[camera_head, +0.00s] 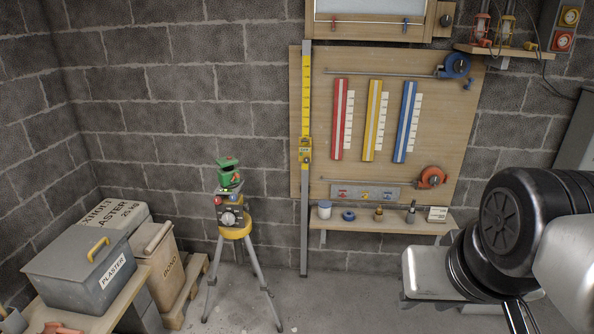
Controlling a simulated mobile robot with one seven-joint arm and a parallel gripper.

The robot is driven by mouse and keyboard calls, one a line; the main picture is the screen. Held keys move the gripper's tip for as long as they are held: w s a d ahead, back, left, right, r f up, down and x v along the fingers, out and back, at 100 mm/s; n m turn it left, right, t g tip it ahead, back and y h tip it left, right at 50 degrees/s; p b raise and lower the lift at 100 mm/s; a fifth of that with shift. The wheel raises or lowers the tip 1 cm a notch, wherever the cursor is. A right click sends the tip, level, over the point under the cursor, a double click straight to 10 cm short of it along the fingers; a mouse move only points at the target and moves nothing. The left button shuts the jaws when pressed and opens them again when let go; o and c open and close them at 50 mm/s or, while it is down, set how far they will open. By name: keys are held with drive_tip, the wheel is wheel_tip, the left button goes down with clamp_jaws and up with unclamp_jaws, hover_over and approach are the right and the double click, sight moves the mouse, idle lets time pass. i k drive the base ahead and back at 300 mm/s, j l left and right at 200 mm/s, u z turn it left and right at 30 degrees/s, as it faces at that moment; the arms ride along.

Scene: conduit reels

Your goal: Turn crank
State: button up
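Two reel-like devices are mounted on a wooden wall board (445,110). The blue reel (457,65) is at its upper right, with a thin rod running left from it. The orange-red reel (432,177) is at its lower right, also with a thin rod to its left. Which part of either is a crank handle is too small to tell. My arm, black and silver, fills the lower right, apart from the board. No gripper fingers can be made out.
Red (341,120), yellow (376,120) and blue (406,122) upright strips are on the board. A shelf (390,222) below holds small items. A tripod instrument (232,215) stands left of the board. A grey plaster box (85,268) and sacks are at lower left. Some floor between is clear.

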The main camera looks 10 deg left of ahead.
sight(228, 218)
drive_tip(key=z, duration=0.7)
drive_tip(key=u, duration=1.5)
drive_tip(key=i+u, duration=0.2)
drive_tip(key=i+l+u, duration=0.25)
drive_tip(key=i, duration=0.35)
drive_tip(key=i+l+u, duration=0.25)
drive_tip(key=i, duration=0.3)
drive_tip(key=i+l+u, duration=0.25)
drive_tip(key=i+l, duration=0.2)
drive_tip(key=i, duration=0.05)
